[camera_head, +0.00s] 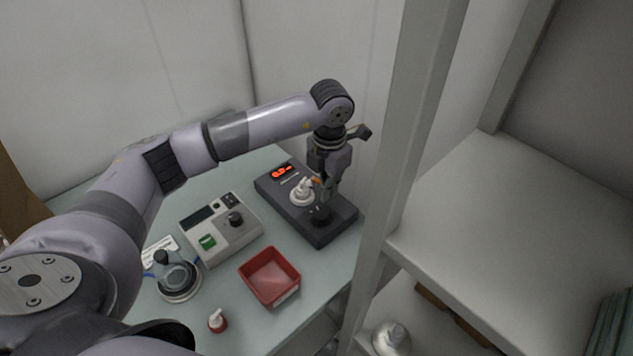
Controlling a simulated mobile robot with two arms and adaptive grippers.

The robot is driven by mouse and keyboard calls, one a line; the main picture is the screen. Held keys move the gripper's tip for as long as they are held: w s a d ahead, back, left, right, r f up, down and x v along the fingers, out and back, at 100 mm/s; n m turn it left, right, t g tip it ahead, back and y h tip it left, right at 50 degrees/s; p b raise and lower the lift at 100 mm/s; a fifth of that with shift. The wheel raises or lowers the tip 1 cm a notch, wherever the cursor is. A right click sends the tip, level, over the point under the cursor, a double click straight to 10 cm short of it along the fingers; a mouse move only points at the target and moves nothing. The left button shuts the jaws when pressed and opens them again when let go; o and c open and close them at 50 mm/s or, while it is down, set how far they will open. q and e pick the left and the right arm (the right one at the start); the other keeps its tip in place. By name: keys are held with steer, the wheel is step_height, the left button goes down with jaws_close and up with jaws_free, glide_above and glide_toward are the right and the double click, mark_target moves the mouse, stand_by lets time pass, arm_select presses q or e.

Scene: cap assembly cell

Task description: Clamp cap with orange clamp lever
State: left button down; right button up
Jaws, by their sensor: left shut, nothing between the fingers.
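A small orange piece, which looks like the clamp lever (317,181), shows just right of the white part, partly hidden by my gripper. My left gripper (324,205) points down over the device, right beside the white part and the orange piece. It is shut with nothing held. Whether it touches the lever cannot be told. My right gripper is not in view.
A grey device with a knob (237,236) stands left of the dark device. A red tray (270,277), a glass vessel on a round base (176,276) and a small red-and-white bottle (217,321) are nearer. A shelf upright (408,130) stands close on the right.

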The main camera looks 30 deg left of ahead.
arm_select(q)
steer(key=shift+w+d, duration=0.15)
steer(key=shift+w, duration=0.3)
steer(key=shift+w+d+b, duration=0.1)
steer(key=shift+w+b, duration=0.4)
steer(key=shift+w, duration=0.05)
